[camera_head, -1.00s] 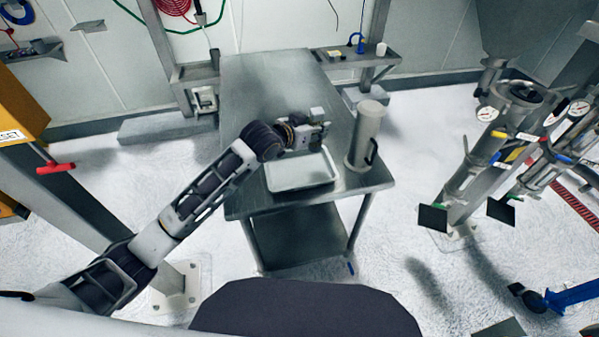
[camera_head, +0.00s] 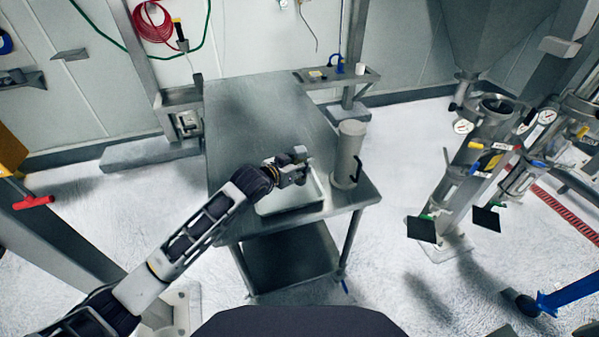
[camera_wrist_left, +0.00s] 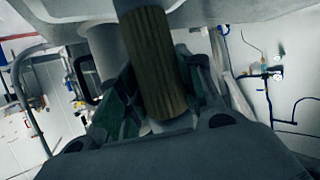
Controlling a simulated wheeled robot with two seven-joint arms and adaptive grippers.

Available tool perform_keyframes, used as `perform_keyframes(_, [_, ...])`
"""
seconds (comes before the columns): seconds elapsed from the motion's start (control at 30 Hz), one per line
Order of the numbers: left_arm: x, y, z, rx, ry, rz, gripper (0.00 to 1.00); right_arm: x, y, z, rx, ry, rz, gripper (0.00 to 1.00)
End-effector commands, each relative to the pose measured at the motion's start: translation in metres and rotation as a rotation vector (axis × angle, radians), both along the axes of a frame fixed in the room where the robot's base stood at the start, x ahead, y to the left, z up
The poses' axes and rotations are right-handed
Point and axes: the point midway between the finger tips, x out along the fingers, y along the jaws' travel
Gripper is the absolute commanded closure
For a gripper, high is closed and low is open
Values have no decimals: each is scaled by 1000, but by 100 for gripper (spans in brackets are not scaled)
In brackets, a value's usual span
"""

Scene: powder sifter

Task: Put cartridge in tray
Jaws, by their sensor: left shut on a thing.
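The cartridge (camera_wrist_left: 155,65) is a brown, ribbed cylinder in the left wrist view. My left gripper (camera_wrist_left: 160,115) is shut on it. In the head view, my left gripper (camera_head: 298,170) is over the far part of the shallow, pale metal tray (camera_head: 290,208). The cartridge cannot be made out there, and the gripper and arm cover part of the tray. I cannot tell whether the cartridge touches the tray. My right gripper is not in view.
The tray lies near the front end of a steel table (camera_head: 265,105). A tall grey canister (camera_head: 347,155) with a dark handle stands close to its right. The table's far half is clear. Machinery with gauges (camera_head: 480,150) stands farther right.

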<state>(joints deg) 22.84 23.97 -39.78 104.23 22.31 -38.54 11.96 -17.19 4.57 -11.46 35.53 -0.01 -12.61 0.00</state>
Motion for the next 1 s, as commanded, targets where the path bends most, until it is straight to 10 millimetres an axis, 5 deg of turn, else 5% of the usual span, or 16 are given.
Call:
perform_keyframes(0.5, [0, 0, -35, -1, 1, 0, 92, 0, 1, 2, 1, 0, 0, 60])
perform_keyframes(0.97, [0, 0, -39, -1, -1, 0, 92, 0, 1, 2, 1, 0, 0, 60])
perform_keyframes(1.0, [0, 0, -40, 0, 0, 0, 61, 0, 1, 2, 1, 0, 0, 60])
